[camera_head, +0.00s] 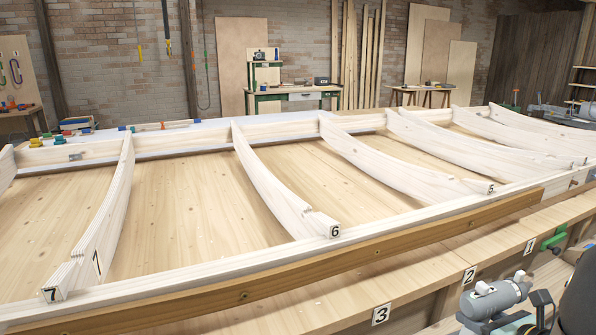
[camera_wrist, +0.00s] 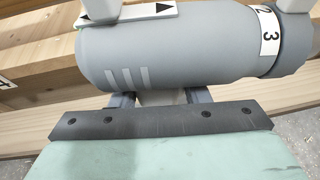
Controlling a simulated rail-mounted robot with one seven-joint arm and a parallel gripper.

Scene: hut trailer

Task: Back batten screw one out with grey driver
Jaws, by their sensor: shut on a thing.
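The grey driver (camera_head: 496,299) is at the lower right of the head view. In the wrist view its grey body (camera_wrist: 180,50) lies across the top, with a numbered ring at right and an arrow-marked switch above. My gripper (camera_wrist: 160,99) is shut on the driver; in the head view only part of it shows beneath the tool. The brown batten (camera_head: 330,263) runs along the front of the white frame. A screw head (camera_head: 244,296) shows on it at left and another (camera_head: 472,226) towards its right end. The driver's tip cannot be made out.
Number plates 3 (camera_head: 380,315), 2 (camera_head: 469,275) and 1 (camera_head: 530,246) sit along the front timber ledge. A green clamp (camera_head: 553,240) is at the right. White curved ribs (camera_head: 275,190) stand across the frame behind the batten. Grey floor shows at the lower right.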

